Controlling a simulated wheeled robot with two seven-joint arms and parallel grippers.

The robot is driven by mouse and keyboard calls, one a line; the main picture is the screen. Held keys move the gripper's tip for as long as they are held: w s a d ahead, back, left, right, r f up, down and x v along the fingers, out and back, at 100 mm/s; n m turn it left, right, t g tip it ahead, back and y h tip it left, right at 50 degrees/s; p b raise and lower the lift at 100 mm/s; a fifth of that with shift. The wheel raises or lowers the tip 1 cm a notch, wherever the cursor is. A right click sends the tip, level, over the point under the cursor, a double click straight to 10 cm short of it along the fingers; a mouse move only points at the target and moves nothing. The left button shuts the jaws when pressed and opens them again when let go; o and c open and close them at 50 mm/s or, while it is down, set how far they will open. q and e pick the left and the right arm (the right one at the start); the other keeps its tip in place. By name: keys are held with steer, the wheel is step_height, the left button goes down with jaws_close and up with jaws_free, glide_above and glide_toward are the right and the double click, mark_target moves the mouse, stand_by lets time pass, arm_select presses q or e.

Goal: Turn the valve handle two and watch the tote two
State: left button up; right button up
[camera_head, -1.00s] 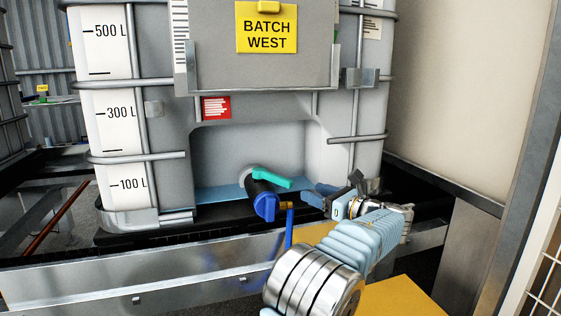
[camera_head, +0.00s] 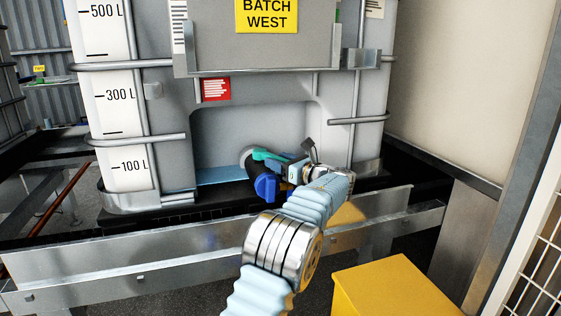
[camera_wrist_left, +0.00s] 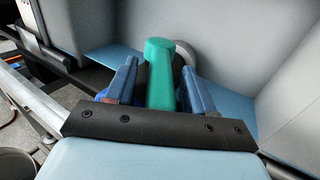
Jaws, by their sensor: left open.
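The teal valve handle (camera_head: 263,154) sits on the black valve at the base of a large caged tote (camera_head: 160,205) with a yellow "BATCH WEST" sign. A blue cap (camera_head: 265,188) is on the valve's front. My left gripper (camera_head: 283,162) is at the handle, coming from its right in the head view. In the left wrist view, the handle (camera_wrist_left: 160,80) stands between the two blue fingers of my open left gripper (camera_wrist_left: 159,68). Narrow gaps show beside the handle; contact cannot be told. My right gripper is not in view.
A metal rail (camera_head: 130,258) runs in front of the tote. A yellow box (camera_head: 388,288) stands at the lower right. A beige wall (camera_head: 460,90) and white mesh (camera_head: 535,265) close off the right side. Another caged tote (camera_head: 10,90) shows at the left edge.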

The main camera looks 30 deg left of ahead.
arm_select(q)
steer(key=shift+c, duration=0.4)
jaws_close()
steer(key=t+b, duration=0.1)
steer(key=s+m+t+b, duration=0.1)
steer(key=b, duration=0.1)
steer(key=m+t+h+b, duration=0.1)
steer(key=shift+s+a+f+b, duration=0.25)
steer(key=shift+s+f+b, duration=0.05)
steer(key=shift+s+b, duration=0.1)
steer(key=shift+s+a+r+m+t+h+b, duration=0.1)
steer(key=shift+s+r+m+t+h+b, duration=0.1)
steer(key=shift+m+t+h+b, duration=0.4)
steer(key=shift+r+t, duration=0.1)
steer(key=shift+t, duration=0.2)
